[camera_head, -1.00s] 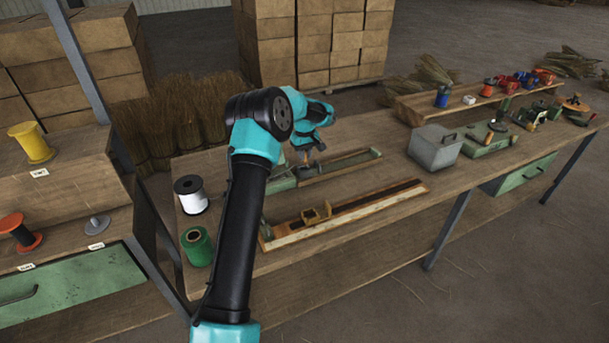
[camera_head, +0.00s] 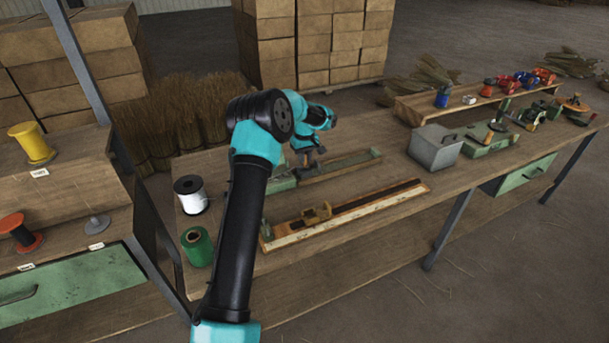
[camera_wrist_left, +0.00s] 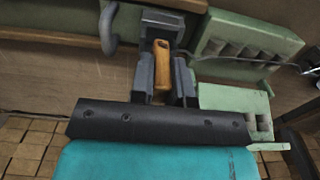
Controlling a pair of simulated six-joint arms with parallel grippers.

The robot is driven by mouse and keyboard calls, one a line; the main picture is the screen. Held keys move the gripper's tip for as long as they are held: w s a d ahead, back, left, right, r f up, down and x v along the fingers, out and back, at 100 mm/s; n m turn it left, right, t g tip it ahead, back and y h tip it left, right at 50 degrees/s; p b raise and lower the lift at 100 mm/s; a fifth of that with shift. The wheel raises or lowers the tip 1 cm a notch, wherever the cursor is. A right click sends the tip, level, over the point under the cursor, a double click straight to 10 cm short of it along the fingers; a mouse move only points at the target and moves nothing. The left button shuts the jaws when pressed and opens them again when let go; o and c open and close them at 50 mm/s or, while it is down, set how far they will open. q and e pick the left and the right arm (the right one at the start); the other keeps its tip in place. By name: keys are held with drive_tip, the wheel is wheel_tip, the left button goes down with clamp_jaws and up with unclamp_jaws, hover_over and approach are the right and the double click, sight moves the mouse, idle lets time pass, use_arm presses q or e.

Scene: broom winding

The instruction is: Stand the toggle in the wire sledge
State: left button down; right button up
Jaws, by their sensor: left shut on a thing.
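My left gripper (camera_head: 308,162) is low over the left end of the rear green-lined channel on the bench. In the left wrist view its jaws (camera_wrist_left: 161,80) are shut on an orange-brown wooden piece, which looks like the toggle (camera_wrist_left: 161,72). A grey block stands just past it; whether the two touch is unclear. A yellow-brown carriage (camera_head: 317,214), possibly the wire sledge, sits on the front wooden rail, apart from the gripper. The toggle is too small to make out in the head view. My right gripper is not in view.
A green slotted block (camera_wrist_left: 245,45) is close right of the jaws, a grey hook (camera_wrist_left: 108,30) left. White (camera_head: 191,194) and green (camera_head: 197,245) spools stand at the bench's left end. A grey box (camera_head: 435,147) stands right of the rails. The front bench edge is clear.

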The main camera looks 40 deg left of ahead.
use_arm(q)
drive_tip(key=shift+f, duration=1.6)
drive_tip(key=c, duration=1)
unclamp_jaws()
drive_tip(key=shift+r, duration=0.1)
wheel_tip(320, 180, up, 17)
drive_tip(key=shift+r, duration=0.1)
idle(0.5)
